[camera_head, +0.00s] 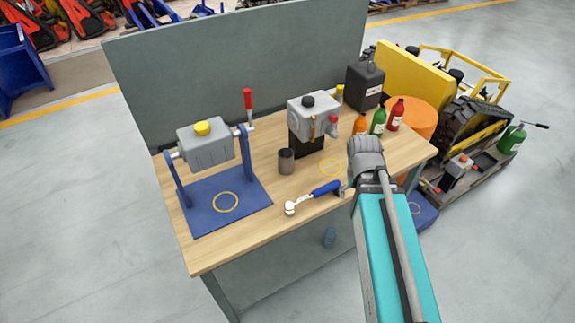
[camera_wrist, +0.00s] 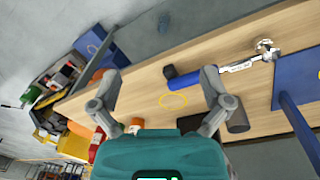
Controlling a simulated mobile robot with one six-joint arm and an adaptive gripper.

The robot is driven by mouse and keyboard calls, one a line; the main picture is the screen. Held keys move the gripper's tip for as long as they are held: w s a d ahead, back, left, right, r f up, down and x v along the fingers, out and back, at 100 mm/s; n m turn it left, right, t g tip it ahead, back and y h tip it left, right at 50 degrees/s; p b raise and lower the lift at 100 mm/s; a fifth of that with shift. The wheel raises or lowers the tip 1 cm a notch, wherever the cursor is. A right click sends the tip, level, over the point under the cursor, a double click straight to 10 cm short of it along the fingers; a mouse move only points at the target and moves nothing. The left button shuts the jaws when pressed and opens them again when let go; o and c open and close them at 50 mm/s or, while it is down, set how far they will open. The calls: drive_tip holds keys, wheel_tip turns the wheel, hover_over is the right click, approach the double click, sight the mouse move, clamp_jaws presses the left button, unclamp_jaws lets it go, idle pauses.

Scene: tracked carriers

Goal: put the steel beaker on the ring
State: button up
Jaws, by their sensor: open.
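The steel beaker (camera_head: 286,162), a dark grey cup, stands upright on the wooden table in front of the grey machine. In the wrist view it appears as a dark cylinder (camera_wrist: 238,119) just beyond the right finger. A thin yellow ring (camera_head: 331,167) is marked on the bare wood to the beaker's right; it also shows in the wrist view (camera_wrist: 173,100), between the fingers. My gripper (camera_wrist: 160,82) is open and empty above the table, with the beaker outside its jaws. In the head view my gripper's grey wrist hides its fingertips.
A blue-handled wrench (camera_head: 314,197) lies in front of the beaker. A blue stand (camera_head: 195,218) with another yellow ring is at left. The grey machine (camera_head: 312,118) stands behind; several bottles, including a green one (camera_head: 378,122), line the back right. Bare wood lies along the front edge.

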drive_tip(key=w+a+f+n+t+h+b, duration=0.1)
drive_tip(key=w+a+f+n+h+b, duration=0.1)
drive_tip(key=w+a+n+b, duration=0.1)
drive_tip(key=w+a+f+n+t+h+b, duration=0.2)
drive_tip(key=w+a+n+b, duration=0.1)
drive_tip(key=n, duration=0.3)
drive_tip(key=w+a+f+n+t+h+b, duration=0.1)
drive_tip(key=w+a+f+n+b, duration=0.1)
drive_tip(key=w+a+n+b, duration=0.1)
drive_tip(key=shift+w+a+f+n+h+b, duration=0.1)
drive_tip(key=shift+w+a+n+h+b, duration=0.15)
drive_tip(key=shift+a+n, duration=0.2)
drive_tip(key=shift+w+a+n+h+b, duration=0.1)
drive_tip(key=shift+w+a+n+h, duration=0.1)
drive_tip(key=shift+a+n, duration=0.25)
drive_tip(key=w+a+n+t+h+b, duration=0.1)
drive_tip(key=w+a+n+t+b, duration=0.3)
drive_tip(key=a+n, duration=0.5)
drive_tip(key=n+t+b, duration=0.4)
drive_tip(key=n, duration=0.1)
approach(286, 162)
wheel_tip(286, 162, up, 2)
drive_tip(key=a, duration=0.3)
drive_tip(key=shift+d+h, duration=0.2)
drive_tip(key=shift+h, duration=0.05)
drive_tip(key=b+x, duration=0.2)
drive_tip(key=x, duration=0.6)
drive_tip(key=shift+w+d+b, duration=0.15)
drive_tip(key=shift+w+b, duration=0.1)
drive_tip(key=shift+b, duration=0.1)
